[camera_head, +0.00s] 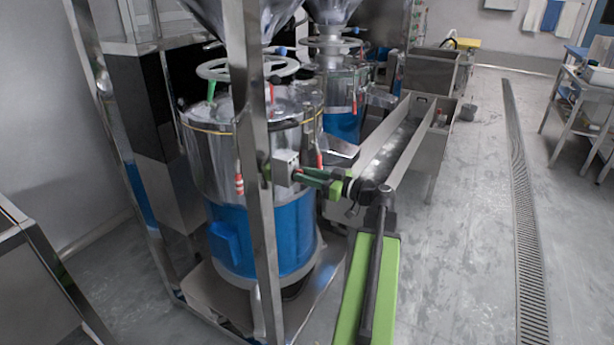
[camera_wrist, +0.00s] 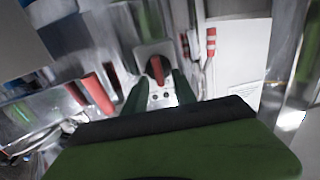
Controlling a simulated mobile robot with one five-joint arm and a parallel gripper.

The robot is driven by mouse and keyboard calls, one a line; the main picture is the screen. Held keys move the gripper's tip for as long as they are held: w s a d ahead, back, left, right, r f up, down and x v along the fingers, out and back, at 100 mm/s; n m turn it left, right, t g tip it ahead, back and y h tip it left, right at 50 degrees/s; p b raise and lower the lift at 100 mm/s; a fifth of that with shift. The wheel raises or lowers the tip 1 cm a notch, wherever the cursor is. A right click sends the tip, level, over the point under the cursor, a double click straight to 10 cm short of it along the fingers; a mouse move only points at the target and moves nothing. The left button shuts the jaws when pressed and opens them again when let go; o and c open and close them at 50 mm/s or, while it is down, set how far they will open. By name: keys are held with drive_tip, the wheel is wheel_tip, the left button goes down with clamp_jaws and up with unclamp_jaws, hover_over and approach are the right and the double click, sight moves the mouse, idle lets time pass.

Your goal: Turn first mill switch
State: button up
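The first mill's switch is a small grey box (camera_head: 285,167) fixed to the steel frame post in front of the nearer mill. In the wrist view its pale plate carries a red and dark knob (camera_wrist: 156,70), with small round buttons below it. My gripper (camera_head: 298,176) reaches in from the right at the box's height, its tips close to the box. In the wrist view my gripper (camera_wrist: 160,82) has its two green fingers apart, with the knob between and just beyond the tips. Contact cannot be told. The knob is not clear in the head view.
The nearer mill (camera_head: 215,170) has a steel drum and blue base. A second mill (camera_head: 345,90) stands behind it. The upright post (camera_head: 256,240) is close to my gripper. A long steel trough (camera_head: 425,150) lies behind my arm. The floor (camera_head: 460,240) at right is clear.

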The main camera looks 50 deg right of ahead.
clamp_jaws()
drive_tip(key=shift+m, duration=0.3)
drive_tip(key=m, duration=1.1)
drive_tip(key=d+f+m+b, duration=0.1)
drive_tip(key=m, duration=0.4)
drive_tip(key=shift+w+m, duration=0.1)
drive_tip(key=shift+m, duration=0.3)
idle(0.4)
unclamp_jaws()
